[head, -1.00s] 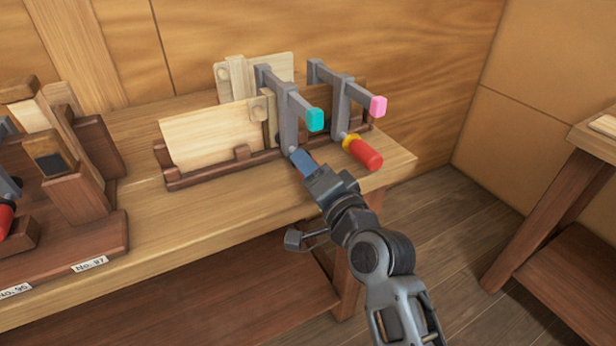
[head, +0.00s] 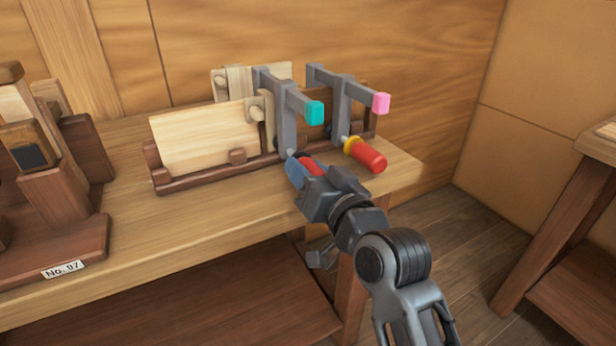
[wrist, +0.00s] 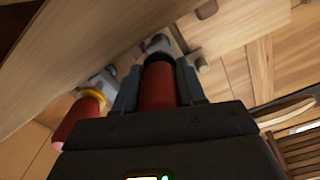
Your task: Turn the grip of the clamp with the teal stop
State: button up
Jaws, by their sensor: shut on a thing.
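The clamp with the teal stop (head: 315,113) is a grey bar clamp standing on a wooden rack on the bench. Its red grip (head: 311,167) points toward me, low on the clamp. My gripper (head: 303,170) is shut on this red grip. In the wrist view the red grip (wrist: 158,86) sits between the two fingers of my gripper (wrist: 157,85). The grip's near end is hidden by my gripper's body.
A second grey clamp with a pink stop (head: 381,103) stands just to the right. Its red grip with a yellow collar (head: 365,155) is close beside my gripper. Pale boards (head: 205,136) stand in the rack. A dark wooden stand (head: 62,215) is at left.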

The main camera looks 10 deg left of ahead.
dwell(0.6)
jog(key=o, duration=1.1)
jog(key=shift+c, duration=0.2)
jog(key=v, duration=0.7)
jog(key=shift+s+d, duration=0.2)
jog(key=shift+s, duration=0.1)
